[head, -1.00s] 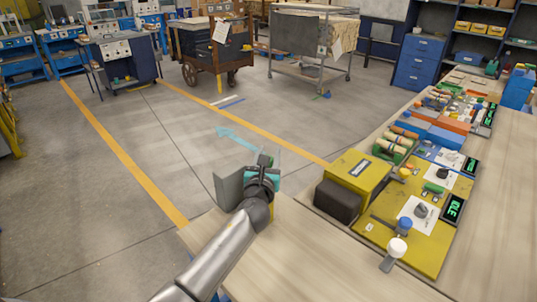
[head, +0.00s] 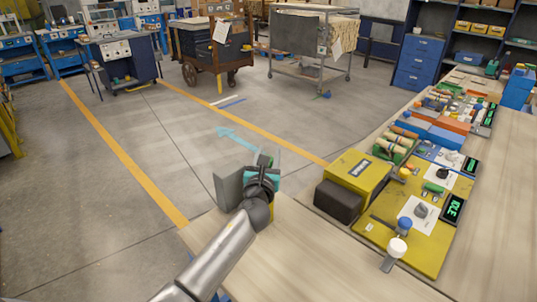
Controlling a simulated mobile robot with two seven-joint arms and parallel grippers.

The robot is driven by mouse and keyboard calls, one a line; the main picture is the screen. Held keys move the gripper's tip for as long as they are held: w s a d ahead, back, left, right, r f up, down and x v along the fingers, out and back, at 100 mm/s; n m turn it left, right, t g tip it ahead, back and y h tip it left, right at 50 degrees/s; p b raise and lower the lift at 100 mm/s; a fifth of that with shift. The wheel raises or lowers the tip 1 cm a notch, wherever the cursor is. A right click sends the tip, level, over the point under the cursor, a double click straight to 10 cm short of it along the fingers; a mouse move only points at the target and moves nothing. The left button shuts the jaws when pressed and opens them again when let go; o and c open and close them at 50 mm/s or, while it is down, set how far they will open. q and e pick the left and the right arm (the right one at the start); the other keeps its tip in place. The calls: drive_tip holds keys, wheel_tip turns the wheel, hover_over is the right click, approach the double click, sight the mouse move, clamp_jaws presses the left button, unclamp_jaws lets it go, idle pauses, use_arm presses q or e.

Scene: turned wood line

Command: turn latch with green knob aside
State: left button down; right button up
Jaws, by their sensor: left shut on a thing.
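My left gripper (head: 262,172) reaches in from the lower left to the far left corner of the wooden bench. It is shut on the latch with the green knob (head: 265,160), whose dark green top shows just above the fingers. The fingers and wrist hide most of the latch, so its exact angle cannot be told. A grey block (head: 228,188) stands directly left of the gripper. A clear panel with a pale cyan arrow (head: 237,139) shows behind it, and teal parts show beside the fingers. My right gripper is not in view.
On the bench (head: 300,255), a yellow box with a black block (head: 338,201) stands right of my gripper. The bench between gripper and box is clear. Open floor lies behind.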

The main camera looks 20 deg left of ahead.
use_arm(q)
drive_tip(key=shift+d+m+t+h, duration=0.2)
drive_tip(key=shift+m+h, duration=0.55)
drive_tip(key=shift+h, duration=0.4)
drive_tip(key=shift+d+m+t+h, duration=0.15)
drive_tip(key=shift+m+h, duration=0.65)
drive_tip(key=shift+h, duration=0.4)
drive_tip(key=shift+d+m+t+h, duration=0.1)
drive_tip(key=shift+d+m+h, duration=0.1)
drive_tip(key=shift+m+h, duration=0.75)
drive_tip(key=shift+c, duration=2.1)
unclamp_jaws()
drive_tip(key=s+a, duration=0.1)
drive_tip(key=s, duration=1.4)
drive_tip(key=shift+a, duration=0.3)
